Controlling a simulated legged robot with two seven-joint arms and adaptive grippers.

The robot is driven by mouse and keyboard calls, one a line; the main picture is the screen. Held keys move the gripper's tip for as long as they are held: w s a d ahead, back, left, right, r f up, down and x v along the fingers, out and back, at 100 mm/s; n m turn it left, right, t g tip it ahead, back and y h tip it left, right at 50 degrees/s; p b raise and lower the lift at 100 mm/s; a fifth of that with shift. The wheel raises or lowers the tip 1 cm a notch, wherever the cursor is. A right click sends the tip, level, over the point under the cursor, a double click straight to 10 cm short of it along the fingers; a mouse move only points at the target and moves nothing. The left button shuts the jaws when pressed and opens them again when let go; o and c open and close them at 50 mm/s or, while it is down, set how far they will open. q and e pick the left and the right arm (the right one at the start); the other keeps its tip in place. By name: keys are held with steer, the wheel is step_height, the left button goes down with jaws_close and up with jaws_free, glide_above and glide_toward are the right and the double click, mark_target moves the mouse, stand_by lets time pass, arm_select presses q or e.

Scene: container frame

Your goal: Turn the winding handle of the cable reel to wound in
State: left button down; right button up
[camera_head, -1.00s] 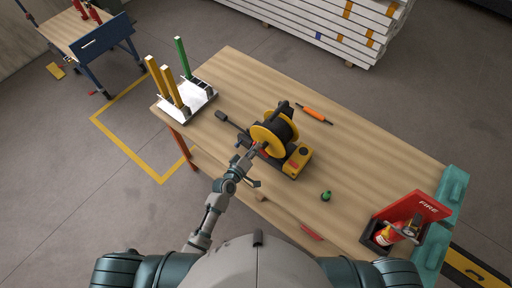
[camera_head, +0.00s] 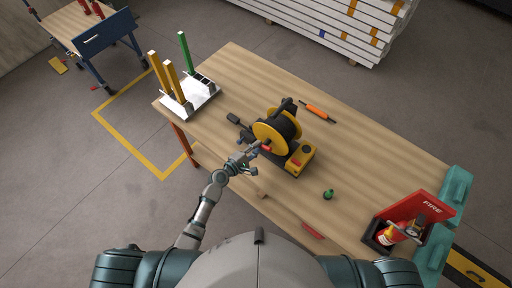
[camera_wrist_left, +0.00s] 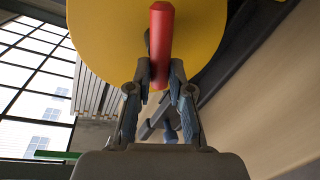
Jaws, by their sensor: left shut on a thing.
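The cable reel (camera_head: 291,124) stands on the workbench, with a yellow disc (camera_head: 265,136) on the side facing my left arm and a dark drum. Its red winding handle (camera_wrist_left: 161,45) shows in the left wrist view in front of the yellow disc (camera_wrist_left: 205,35). My left gripper (camera_head: 250,156) is at the reel's near left side. In the left wrist view my left gripper (camera_wrist_left: 159,75) is shut on the lower part of the red handle, one finger on each side. My right gripper is not in view.
The wooden workbench (camera_head: 360,155) also holds a white rack (camera_head: 201,97) with upright bars, an orange tool (camera_head: 318,111), a small green item (camera_head: 328,194) and a red fire extinguisher stand (camera_head: 412,214). The bench top right of the reel is mostly clear.

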mark_target(272, 145)
arm_select(q)
steer(key=n, duration=0.1)
steer(key=f+n+h, duration=0.1)
steer(key=n, duration=0.1)
steer(key=s+d+f+n+b, duration=0.1)
steer(key=n, duration=0.1)
steer(key=shift+s+h, duration=0.1)
steer(key=shift+h, duration=0.2)
steer(key=n, duration=0.4)
steer(key=d+n+h, duration=0.1)
steer(key=shift+s+f+n, duration=0.15)
steer(key=shift+s+n, duration=0.1)
steer(key=shift+n, duration=0.15)
steer(key=c, duration=1.2)
jaws_free()
steer(key=shift+o, duration=0.8)
steer(key=shift+w, duration=0.2)
